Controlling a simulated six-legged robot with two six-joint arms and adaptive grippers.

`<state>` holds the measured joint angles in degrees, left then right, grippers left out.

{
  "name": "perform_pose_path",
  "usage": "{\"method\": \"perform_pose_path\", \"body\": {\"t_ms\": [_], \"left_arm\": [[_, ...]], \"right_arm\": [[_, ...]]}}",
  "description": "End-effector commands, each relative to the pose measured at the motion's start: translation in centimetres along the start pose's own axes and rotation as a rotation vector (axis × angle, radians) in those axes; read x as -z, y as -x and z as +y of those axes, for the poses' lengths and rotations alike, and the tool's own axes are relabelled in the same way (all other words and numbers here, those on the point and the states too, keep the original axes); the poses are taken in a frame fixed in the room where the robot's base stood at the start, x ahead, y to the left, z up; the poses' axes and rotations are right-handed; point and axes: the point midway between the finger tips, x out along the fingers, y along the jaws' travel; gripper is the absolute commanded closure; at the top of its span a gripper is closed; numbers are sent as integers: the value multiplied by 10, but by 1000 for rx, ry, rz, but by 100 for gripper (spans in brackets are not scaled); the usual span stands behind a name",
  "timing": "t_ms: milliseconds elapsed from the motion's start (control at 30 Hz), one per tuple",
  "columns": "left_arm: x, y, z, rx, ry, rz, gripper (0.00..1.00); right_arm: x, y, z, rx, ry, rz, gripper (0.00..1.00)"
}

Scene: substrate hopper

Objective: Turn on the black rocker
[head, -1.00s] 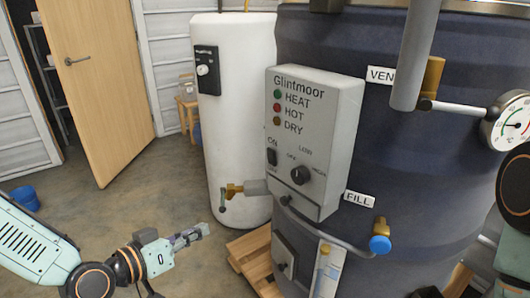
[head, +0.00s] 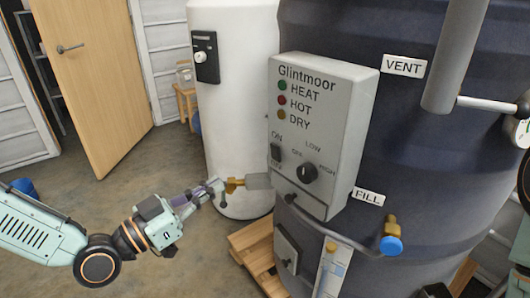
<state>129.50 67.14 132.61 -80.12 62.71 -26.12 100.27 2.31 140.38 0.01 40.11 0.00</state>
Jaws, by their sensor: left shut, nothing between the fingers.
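The black rocker (head: 275,152) sits at the lower left of the grey Glintmoor control box (head: 335,120), between the ON label and a lower label. Which way it is tipped is too small to tell. My left gripper (head: 220,186) is shut and empty. In the picture its tips lie left of and below the rocker, close to the brass valve (head: 235,184); whether they touch the valve I cannot tell. My right gripper is not in view.
A black round knob (head: 307,172) is right of the rocker. The dark blue tank (head: 430,150) carries VENT and FILL labels and a blue-capped tap (head: 391,244). A white tank (head: 240,100) stands behind. A wooden pallet (head: 250,245) lies below.

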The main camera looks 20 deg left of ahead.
Motion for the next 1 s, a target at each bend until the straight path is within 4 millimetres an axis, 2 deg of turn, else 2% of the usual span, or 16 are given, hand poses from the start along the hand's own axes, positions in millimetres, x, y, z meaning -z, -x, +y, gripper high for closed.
{"method": "perform_pose_path", "body": {"t_ms": [267, 533, 1000], "left_arm": [[-2, -7, 0, -5, -1, -1, 100], [-4, -30, -1, -8, -3, -2, 100], [-4, -66, -2, -6, -2, -5, 100]], "right_arm": [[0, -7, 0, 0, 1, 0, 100], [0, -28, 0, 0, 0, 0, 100], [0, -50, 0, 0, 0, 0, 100]]}}
